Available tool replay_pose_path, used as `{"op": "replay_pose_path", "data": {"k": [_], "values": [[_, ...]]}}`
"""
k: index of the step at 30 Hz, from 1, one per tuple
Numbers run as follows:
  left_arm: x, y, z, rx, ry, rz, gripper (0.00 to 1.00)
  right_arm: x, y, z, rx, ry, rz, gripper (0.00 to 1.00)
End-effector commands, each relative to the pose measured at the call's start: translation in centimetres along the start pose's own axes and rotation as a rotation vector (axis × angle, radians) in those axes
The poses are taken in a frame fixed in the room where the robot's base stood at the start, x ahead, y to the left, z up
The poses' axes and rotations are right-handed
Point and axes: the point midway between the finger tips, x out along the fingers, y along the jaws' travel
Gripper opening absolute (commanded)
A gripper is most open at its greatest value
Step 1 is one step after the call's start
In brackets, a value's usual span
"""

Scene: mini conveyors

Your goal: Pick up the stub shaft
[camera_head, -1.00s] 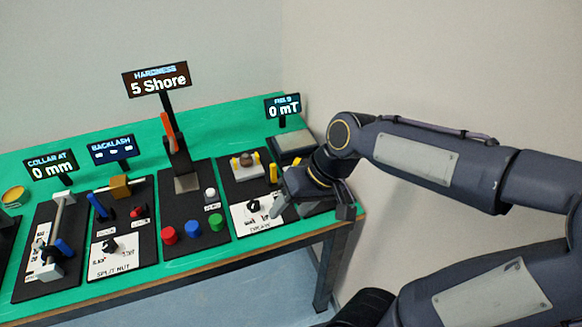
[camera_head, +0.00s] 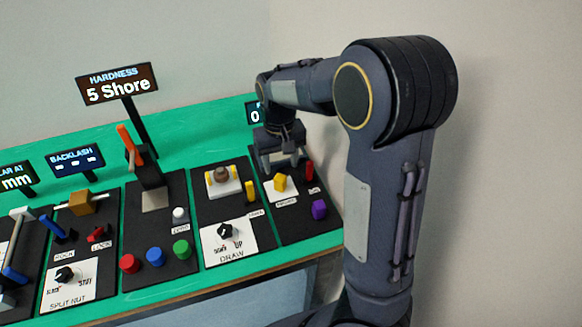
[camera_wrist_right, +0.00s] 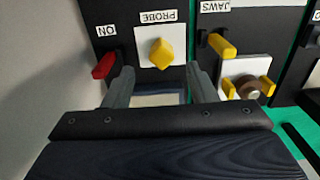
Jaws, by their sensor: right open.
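A short round brown-grey piece (camera_head: 221,174) sits between yellow jaws on a white block on the DRAW panel. It may be the stub shaft, but I cannot tell for sure. The right wrist view also shows the round piece (camera_wrist_right: 249,87) at the right, beside my right finger. My right gripper (camera_head: 281,163) is open over the back of the rightmost panel, to the right of the round piece and apart from it. In the right wrist view its open fingers (camera_wrist_right: 160,78) have nothing held between them. My left gripper is not in view.
The rightmost panel holds a yellow PROBE knob (camera_head: 281,183), a red switch (camera_head: 309,171) and a purple knob (camera_head: 319,209). A yellow JAWS lever (camera_head: 251,191) stands by the block. The hardness post (camera_head: 139,130) rises left. Green bench (camera_head: 200,133) is clear behind the panels.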

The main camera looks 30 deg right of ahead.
Motion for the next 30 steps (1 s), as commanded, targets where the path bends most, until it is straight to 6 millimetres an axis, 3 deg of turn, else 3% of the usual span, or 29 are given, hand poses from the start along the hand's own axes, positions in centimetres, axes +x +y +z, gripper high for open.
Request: {"op": "replay_pose_path", "data": {"k": [16, 26, 30], "values": [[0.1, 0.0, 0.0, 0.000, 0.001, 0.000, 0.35, 6.8, 0.1, -0.8, 0.000, -0.003, 0.001, 0.52], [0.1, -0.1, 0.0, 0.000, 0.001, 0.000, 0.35, 7.6, 0.1, -0.8, -0.001, 0.000, -0.001, 0.52], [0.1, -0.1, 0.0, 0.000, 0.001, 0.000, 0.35, 7.6, 0.1, -0.8, -0.001, 0.000, -0.001, 0.35]]}}
